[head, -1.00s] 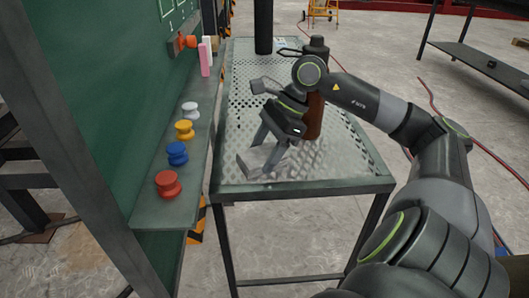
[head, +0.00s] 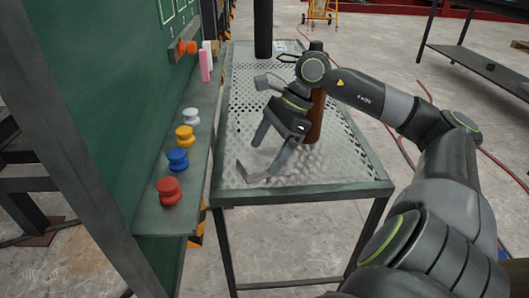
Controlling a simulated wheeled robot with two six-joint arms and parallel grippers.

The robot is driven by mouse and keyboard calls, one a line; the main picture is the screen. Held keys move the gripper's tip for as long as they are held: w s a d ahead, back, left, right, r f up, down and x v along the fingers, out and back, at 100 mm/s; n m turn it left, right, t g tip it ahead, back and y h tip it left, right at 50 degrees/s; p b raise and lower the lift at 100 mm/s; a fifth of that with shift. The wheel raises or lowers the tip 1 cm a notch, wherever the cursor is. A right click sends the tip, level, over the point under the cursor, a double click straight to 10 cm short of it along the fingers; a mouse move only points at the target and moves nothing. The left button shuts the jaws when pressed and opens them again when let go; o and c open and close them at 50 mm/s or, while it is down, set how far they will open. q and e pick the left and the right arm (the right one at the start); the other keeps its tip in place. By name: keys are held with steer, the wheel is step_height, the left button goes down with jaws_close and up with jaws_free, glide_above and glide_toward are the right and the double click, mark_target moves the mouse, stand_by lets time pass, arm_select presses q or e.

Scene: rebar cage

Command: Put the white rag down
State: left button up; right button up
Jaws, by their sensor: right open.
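My right gripper (head: 263,160) is low over the near part of the perforated metal table (head: 350,186), with its fingers spread apart. A pale grey, flat patch shows at and between the fingertips, close to the tabletop. It blends with the metal, and I cannot tell for sure whether it is the white rag. No other cloth is clear to me. My left gripper is out of view.
A brown bottle-like object (head: 316,118) stands right behind my right gripper. A black cylinder (head: 263,28) stands at the table's far end. A green board's ledge at left holds red (head: 170,191), blue (head: 178,160), yellow (head: 185,136) and white (head: 191,117) knobs.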

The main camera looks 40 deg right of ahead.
steer(key=shift+p+v, duration=0.65)
steer(key=shift+v, duration=2.2)
